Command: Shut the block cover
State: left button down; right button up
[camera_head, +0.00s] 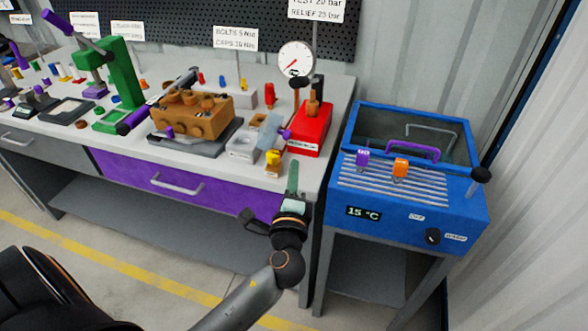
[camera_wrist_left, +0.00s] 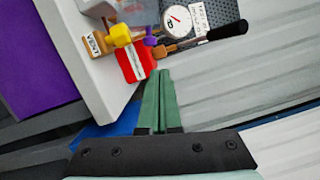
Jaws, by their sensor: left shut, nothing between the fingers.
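A small grey block (camera_head: 241,148) with a round opening sits near the right end of the bench. A pale translucent plate with a purple knob (camera_head: 285,134), apparently the block cover (camera_head: 268,131), stands tilted up at the block's right side. My left gripper (camera_head: 293,166) has green fingers and is in front of the bench edge, below and right of the block, apart from it. In the left wrist view its fingers (camera_wrist_left: 157,75) are together and empty, and the purple knob (camera_wrist_left: 150,41) shows beyond them. My right gripper is not in view.
A yellow knob on a small stand (camera_head: 273,158) is close in front of the cover. A red pump unit (camera_head: 311,128) with a gauge (camera_head: 296,58) stands right of it. A brown pump block (camera_head: 190,115) is to the left. A blue bath (camera_head: 400,207) is at the right.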

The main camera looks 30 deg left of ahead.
aim_at(276, 134)
pick_arm(q)
jog(key=w+a+r+p, duration=0.1)
jog(key=w+a+p, duration=0.1)
jog(key=w+a, duration=0.3)
jog(key=shift+w+a+r, duration=0.15)
jog(key=shift+w+a, duration=0.05)
jog(key=shift+a, duration=0.8)
